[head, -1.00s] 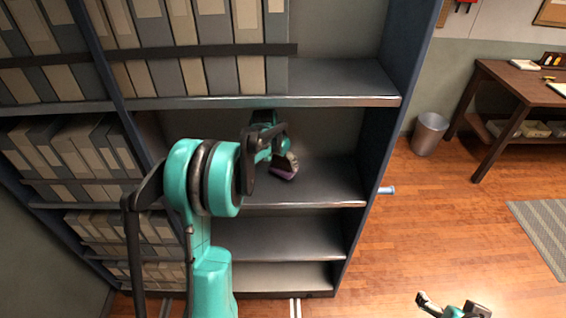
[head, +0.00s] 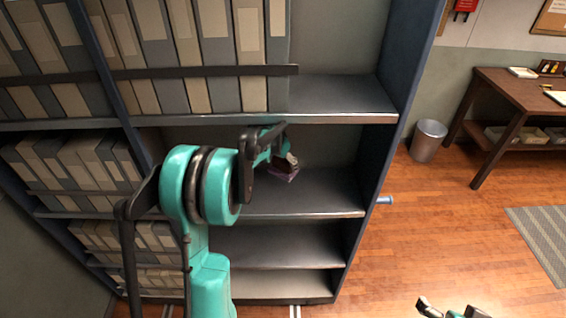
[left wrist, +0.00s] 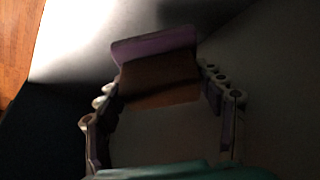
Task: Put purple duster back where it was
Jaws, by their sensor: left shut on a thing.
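The purple duster (head: 284,173) is inside the middle open compartment of the bookshelf (head: 320,193), held at or just above the shelf board; I cannot tell whether it touches. My left gripper (head: 287,160) is shut on the duster. In the left wrist view the duster (left wrist: 155,65) shows a purple edge and a brown body between the fingers of my left gripper (left wrist: 160,100). My left arm hides part of the shelf.
Rows of binders (head: 190,60) fill the upper and left compartments. A shelf board (head: 340,118) runs above the duster, and a side panel (head: 375,170) bounds the compartment on the right. The board right of the duster is bare. A bin (head: 428,140) and a desk (head: 510,95) stand further right.

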